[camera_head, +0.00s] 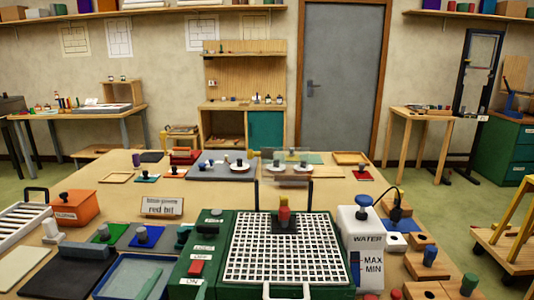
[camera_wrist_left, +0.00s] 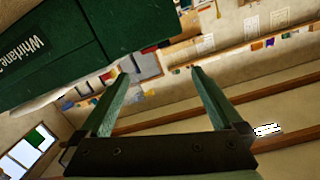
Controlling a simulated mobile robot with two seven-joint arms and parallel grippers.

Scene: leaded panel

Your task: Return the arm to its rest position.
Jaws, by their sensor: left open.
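My left gripper (camera_wrist_left: 160,73) shows in the left wrist view, with its two green fingers spread wide and nothing between them. A dark green machine with white lettering (camera_wrist_left: 50,45) fills the upper left of that view, beside the fingers and apart from them. In the head view the green grinder (camera_head: 205,265) with its white grid top (camera_head: 285,250) stands at the front of the table. I cannot make out my left gripper clearly in the head view. My right gripper does not show.
A white water container (camera_head: 362,240) stands right of the grinder, beside wooden blocks with knobs (camera_head: 428,258). Left are an orange box (camera_head: 76,208), a sign (camera_head: 162,206) and a blue tray (camera_head: 112,286). The wooden table (camera_head: 225,195) has bare room behind the grinder.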

